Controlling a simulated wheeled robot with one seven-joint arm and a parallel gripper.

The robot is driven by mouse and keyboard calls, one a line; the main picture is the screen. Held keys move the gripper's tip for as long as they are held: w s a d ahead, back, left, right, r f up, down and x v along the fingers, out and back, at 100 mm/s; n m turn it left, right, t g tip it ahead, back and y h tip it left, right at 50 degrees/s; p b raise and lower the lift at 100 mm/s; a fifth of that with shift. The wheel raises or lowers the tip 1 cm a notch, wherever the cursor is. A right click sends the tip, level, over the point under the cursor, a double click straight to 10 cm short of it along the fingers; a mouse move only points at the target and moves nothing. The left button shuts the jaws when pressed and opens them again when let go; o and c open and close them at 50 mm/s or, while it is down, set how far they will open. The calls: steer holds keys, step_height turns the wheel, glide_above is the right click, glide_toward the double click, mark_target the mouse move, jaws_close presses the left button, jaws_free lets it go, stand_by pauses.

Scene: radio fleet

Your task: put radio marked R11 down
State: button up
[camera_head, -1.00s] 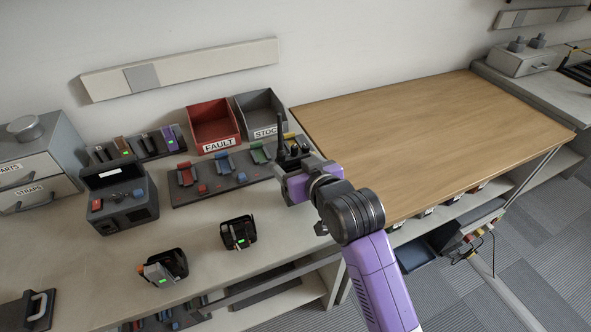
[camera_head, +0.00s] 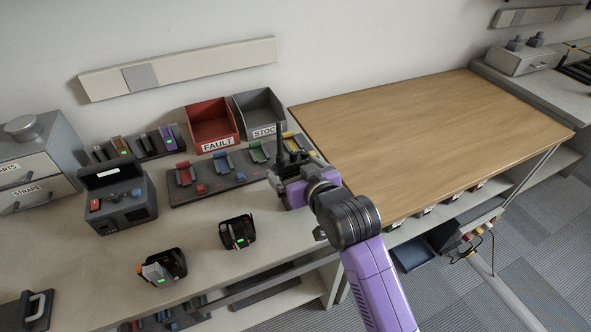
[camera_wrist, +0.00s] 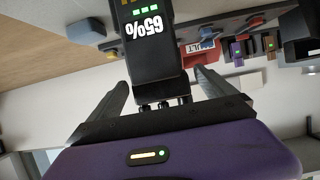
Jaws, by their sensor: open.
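A dark radio with upright antennas (camera_head: 291,156) stands at the right end of the grey bench, by the wooden table's near-left corner. My gripper (camera_head: 284,183) is at this radio, with its jaws open. In the wrist view the radio's dark body (camera_wrist: 154,45) shows a "65%" readout and green lights. It lies between and beyond my two spread fingers, with a gap at each side. No R11 mark is legible, and the radio's base is hidden in the head view.
A rack with coloured clips (camera_head: 218,178) lies just left of the radio. The red FAULT bin (camera_head: 212,124) and grey STOCK bin (camera_head: 262,110) stand behind. Two charger cups (camera_head: 238,233) (camera_head: 161,268) sit nearer. The wooden table (camera_head: 430,135) is bare.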

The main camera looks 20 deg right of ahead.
steer(key=shift+r, duration=0.25)
steer(key=shift+s, duration=0.4)
steer(key=v, duration=1.1)
steer(key=shift+s+r, duration=0.1)
steer(key=s+a+f, duration=0.1)
steer(key=s+f, duration=0.3)
steer(key=s, duration=0.4)
steer(key=s+f, duration=0.4)
steer(key=s, duration=0.4)
steer(key=s+r+t, duration=0.1)
steer(key=s+r, duration=0.2)
steer(key=s, duration=1.3)
steer(key=shift+s, duration=0.35)
